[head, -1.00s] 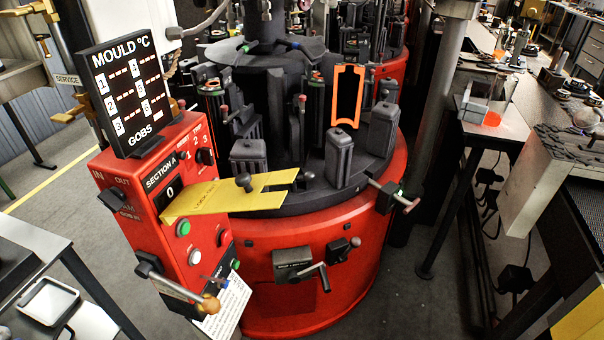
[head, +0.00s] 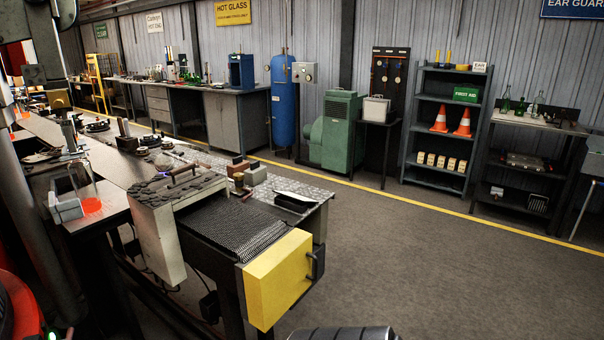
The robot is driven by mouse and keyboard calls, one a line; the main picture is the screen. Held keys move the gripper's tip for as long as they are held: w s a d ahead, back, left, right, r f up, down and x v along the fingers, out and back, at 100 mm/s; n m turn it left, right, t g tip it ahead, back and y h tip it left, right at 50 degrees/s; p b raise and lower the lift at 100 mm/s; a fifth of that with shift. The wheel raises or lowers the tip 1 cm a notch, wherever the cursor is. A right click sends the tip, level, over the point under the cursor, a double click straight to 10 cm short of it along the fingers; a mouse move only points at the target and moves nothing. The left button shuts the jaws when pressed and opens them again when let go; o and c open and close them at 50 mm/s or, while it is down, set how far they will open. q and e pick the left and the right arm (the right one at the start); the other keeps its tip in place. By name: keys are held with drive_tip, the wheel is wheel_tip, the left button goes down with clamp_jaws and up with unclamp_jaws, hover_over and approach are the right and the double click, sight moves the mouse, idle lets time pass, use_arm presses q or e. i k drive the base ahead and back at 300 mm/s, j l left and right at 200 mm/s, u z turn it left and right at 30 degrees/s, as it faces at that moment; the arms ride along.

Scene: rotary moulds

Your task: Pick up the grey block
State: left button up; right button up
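I cannot tell for sure which thing is the grey block. A light grey box-shaped piece (head: 65,208) sits at the left on a small table, next to an orange-red patch (head: 90,206). It is small in the picture and its details are unclear. Neither of my grippers shows clearly in the head view. A dark ribbed rounded shape is cut off by the bottom edge, and I cannot tell what it is.
A long bench with a conveyor (head: 228,232) and yellow end box (head: 275,280) runs through the left half. A blue tank (head: 283,105), green machine (head: 335,130) and shelves (head: 440,125) line the wall. The floor (head: 450,260) at right is open.

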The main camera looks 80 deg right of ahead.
sight(257, 172)
drive_tip(key=l+z, duration=0.1)
drive_tip(key=z, duration=2.05)
drive_tip(key=i+l, duration=0.7)
drive_tip(key=i+l+u, duration=0.15)
drive_tip(key=i+l, duration=0.5)
drive_tip(key=l, duration=0.2)
